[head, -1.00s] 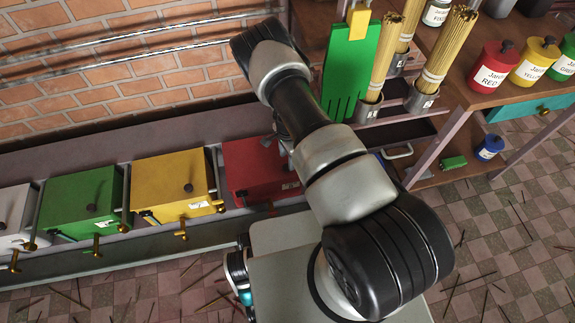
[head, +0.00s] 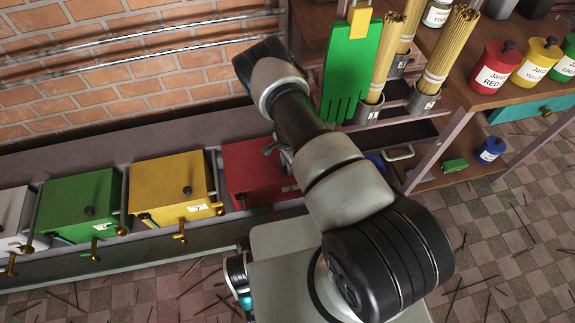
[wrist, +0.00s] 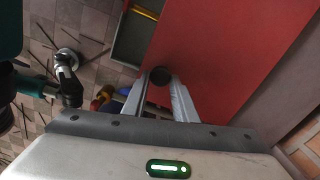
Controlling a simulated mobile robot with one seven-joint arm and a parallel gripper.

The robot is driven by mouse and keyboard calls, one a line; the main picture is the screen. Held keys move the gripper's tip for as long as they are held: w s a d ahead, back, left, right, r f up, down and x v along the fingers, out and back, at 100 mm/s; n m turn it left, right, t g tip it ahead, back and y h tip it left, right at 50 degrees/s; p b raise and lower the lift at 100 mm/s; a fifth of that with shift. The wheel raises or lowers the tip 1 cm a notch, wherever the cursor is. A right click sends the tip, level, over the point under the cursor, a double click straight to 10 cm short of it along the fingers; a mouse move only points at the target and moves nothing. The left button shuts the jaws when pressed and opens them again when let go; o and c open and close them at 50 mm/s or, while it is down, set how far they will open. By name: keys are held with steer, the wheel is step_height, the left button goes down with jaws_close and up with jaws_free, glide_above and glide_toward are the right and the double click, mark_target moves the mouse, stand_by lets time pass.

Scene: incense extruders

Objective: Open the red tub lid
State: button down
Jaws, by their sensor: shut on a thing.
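The red tub (head: 248,172) is the rightmost of the row of coloured tubs in the head view, partly covered by my arm. Its flat red lid (wrist: 225,60) fills the upper middle of the wrist view. The dark round lid knob (wrist: 160,74) sits between the fingertips. My gripper (wrist: 161,82) is shut on this knob, one finger on each side. In the head view my gripper (head: 270,148) shows only in part above the red lid, beside my arm. I cannot tell whether the lid is raised at all.
The yellow tub (head: 168,178) and green tub (head: 80,200) stand to the left. A brick wall (head: 120,70) runs behind. At the right, shelves hold incense bundles (head: 450,48) and a red jar (head: 497,66). Sticks litter the tiled floor (head: 495,235).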

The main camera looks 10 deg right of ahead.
steer(key=w, duration=1.1)
steer(key=shift+w, duration=0.2)
steer(key=c, duration=1.4)
jaws_free()
steer(key=shift+c, duration=0.2)
steer(key=shift+r, duration=0.15)
step_height(320, 180, up, 17)
steer(key=p, duration=0.5)
steer(key=shift+r, duration=0.1)
